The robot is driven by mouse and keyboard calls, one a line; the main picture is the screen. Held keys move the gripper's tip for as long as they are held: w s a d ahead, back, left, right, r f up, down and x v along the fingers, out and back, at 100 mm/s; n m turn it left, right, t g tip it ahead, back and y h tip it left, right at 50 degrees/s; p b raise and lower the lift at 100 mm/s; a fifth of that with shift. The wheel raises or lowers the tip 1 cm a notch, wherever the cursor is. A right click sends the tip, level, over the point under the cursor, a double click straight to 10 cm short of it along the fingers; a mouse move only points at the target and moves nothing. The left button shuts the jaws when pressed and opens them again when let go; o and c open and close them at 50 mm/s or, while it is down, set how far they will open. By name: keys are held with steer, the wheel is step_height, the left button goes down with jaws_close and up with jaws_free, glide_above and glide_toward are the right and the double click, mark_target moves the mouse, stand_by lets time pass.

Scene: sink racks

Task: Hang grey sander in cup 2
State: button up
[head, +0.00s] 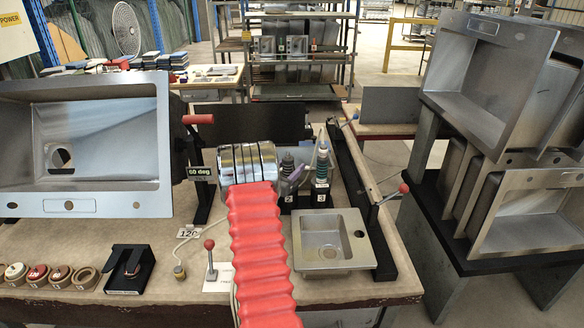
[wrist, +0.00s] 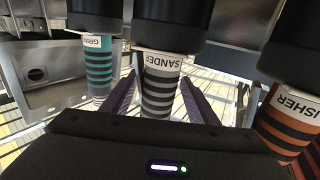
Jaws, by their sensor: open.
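The grey sander (wrist: 160,82), with dark bands and a white SANDER label, stands in the middle of the wrist view with its end in a black cup (wrist: 172,22). In the head view the sander (head: 287,163) stands in the cup marked 2 (head: 289,199), partly covered by my gripper (head: 297,176). In the wrist view my gripper (wrist: 158,88) is open, with one purple finger on each side of the sander. Whether the fingers touch it is unclear.
A teal-banded grinder (wrist: 98,68) stands beside the sander; the head view shows a teal-banded tool (head: 321,165) in cup 3 (head: 321,197). An orange-banded tool (wrist: 285,125) is on the other side. A small steel sink (head: 353,245) lies in front of the cups.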

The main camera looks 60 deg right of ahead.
steer(key=w+a, duration=0.1)
steer(key=a, duration=1.1)
steer(key=shift+a, duration=0.15)
steer(key=shift+w, duration=0.15)
stand_by(0.6)
steer(key=w+a+r+n+t+y, duration=0.4)
steer(key=w+a+r+t, duration=0.2)
steer(key=w+a, duration=0.45)
steer(key=w+a+r+n+t+y, duration=0.3)
steer(key=w+a+r+t, duration=0.25)
steer(key=w+a, duration=0.5)
steer(key=a+r+n+t+y, duration=0.1)
steer(key=a+r+n+y, duration=0.3)
steer(key=a, duration=0.9)
steer(key=s+a+r+n+g+y, duration=0.1)
steer(key=s+a+n+y, duration=0.3)
steer(key=a, duration=0.6)
steer(key=s+a+r+y, duration=0.1)
steer(key=s+a+y, duration=0.1)
steer(key=s+a, duration=0.5)
steer(key=s+a+f+n+g, duration=0.1)
steer(key=s+a+n+g, duration=0.1)
steer(key=s+a, duration=0.3)
steer(key=s+a+f+n+g+y, duration=0.1)
steer(key=s+a, duration=0.4)
steer(key=s, duration=0.7)
steer(key=shift+f+n+g, duration=0.35)
steer(key=shift+n+g, duration=0.15)
steer(key=shift+g, duration=0.15)
